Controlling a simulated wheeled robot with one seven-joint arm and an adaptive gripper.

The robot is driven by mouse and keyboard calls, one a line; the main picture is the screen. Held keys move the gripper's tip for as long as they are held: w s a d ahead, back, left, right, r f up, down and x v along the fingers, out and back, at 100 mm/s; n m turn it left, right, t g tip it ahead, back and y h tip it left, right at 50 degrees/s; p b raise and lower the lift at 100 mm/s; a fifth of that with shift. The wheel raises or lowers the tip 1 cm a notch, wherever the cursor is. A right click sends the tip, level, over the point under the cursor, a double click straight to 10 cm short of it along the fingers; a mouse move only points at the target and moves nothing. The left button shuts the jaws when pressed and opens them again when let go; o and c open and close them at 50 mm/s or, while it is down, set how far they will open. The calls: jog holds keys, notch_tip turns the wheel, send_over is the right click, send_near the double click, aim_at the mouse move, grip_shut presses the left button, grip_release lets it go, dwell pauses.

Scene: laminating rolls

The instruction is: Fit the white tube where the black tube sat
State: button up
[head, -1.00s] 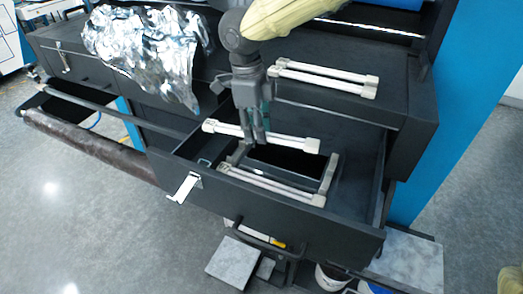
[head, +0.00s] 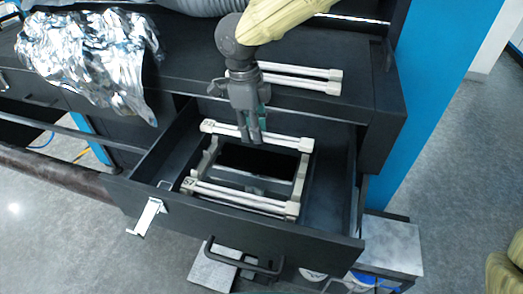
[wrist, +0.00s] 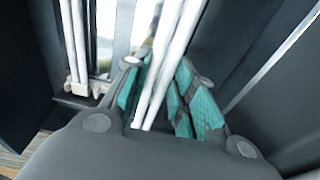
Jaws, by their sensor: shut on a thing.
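My gripper (head: 252,136) points down over the open drawer and is shut on a white tube (head: 283,141), a double rod with pale end caps. It spans the back side of a grey frame (head: 206,163) in the drawer, close above it or touching; I cannot tell which. In the wrist view the white tube (wrist: 160,65) runs between the teal-padded fingers (wrist: 160,100). Another white double tube (head: 240,198) sits across the frame's front side, and it shows at the left of the wrist view (wrist: 72,45). I cannot make out a black tube.
Another pair of white tubes (head: 300,78) lies on the black cabinet top behind my gripper. Crumpled silver foil (head: 85,55) hangs over the top at left. The drawer front (head: 220,226) has a latch (head: 146,215). A blue panel (head: 425,100) stands at right.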

jog(key=shift+a+f+p, duration=0.2)
jog(key=shift+f+p, duration=0.1)
jog(key=shift+f, duration=0.95)
jog(key=shift+s+d+f, duration=0.15)
jog(key=shift+s+f, duration=0.15)
jog(key=shift+f, duration=0.15)
jog(key=f, duration=0.1)
jog(key=f+p, duration=0.1)
jog(key=f, duration=0.1)
jog(key=shift+w+f, duration=0.2)
jog(key=shift+f, duration=0.1)
jog(key=shift+s+f, duration=0.1)
jog(key=o, duration=1)
jog(key=shift+f, duration=0.1)
jog(key=r+b, duration=0.1)
jog(key=r, duration=0.3)
jog(key=a+r, duration=0.1)
jog(key=r, duration=0.3)
jog(key=r+b, duration=0.1)
jog(key=r, duration=0.3)
jog(key=shift+w+a+b, duration=0.15)
jog(key=shift+w+b, duration=0.1)
jog(key=shift+b, duration=0.05)
